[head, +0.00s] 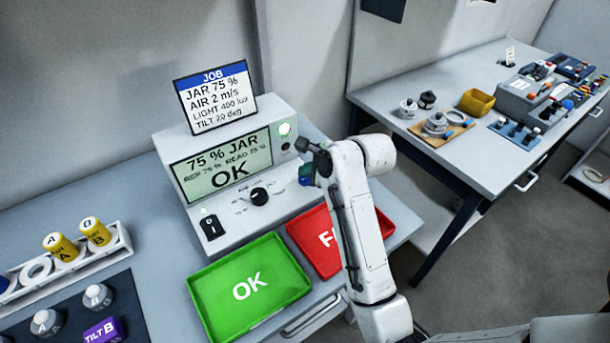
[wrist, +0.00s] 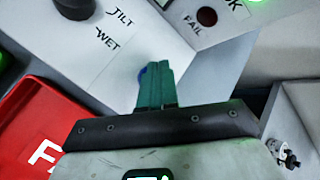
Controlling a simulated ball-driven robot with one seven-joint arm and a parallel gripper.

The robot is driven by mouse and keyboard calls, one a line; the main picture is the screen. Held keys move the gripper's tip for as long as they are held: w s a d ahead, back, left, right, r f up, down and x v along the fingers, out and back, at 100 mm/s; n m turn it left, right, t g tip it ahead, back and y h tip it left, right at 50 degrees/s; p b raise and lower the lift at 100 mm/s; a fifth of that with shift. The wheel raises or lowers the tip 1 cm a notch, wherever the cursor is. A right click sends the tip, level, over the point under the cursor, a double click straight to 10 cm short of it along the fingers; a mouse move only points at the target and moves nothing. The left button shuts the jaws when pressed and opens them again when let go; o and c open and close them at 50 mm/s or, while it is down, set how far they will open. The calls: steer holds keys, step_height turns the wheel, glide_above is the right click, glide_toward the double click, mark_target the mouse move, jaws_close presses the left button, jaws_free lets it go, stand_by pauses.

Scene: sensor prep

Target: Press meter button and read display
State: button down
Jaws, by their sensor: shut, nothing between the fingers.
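The grey meter (head: 238,227) stands on the bench. Its lit green display (head: 222,166) reads "75 % JAR", a small line like "REF 75 % READ 75 %", and a large "OK". A lamp (head: 285,129) at its upper right glows green; the dark red FAIL lamp (wrist: 207,16) looks unlit. My gripper (head: 305,172) is at the right of the meter's front. In the wrist view its teal fingers (wrist: 155,72) are together and empty over the panel.
A job card (head: 215,98) stands on the meter, listing JAR 75 %. A black dial (head: 259,196) and rocker switch (head: 210,228) are on the front. A green OK tray (head: 250,312) and red tray (head: 306,238) lie before it. A sensor rack (head: 75,262) stands left.

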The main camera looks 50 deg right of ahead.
mark_target(308, 181)
steer(key=shift+r+p, duration=0.3)
steer(key=shift+r, duration=0.15)
step_height(308, 181, up, 5)
steer(key=p, duration=0.5)
stand_by(1.0)
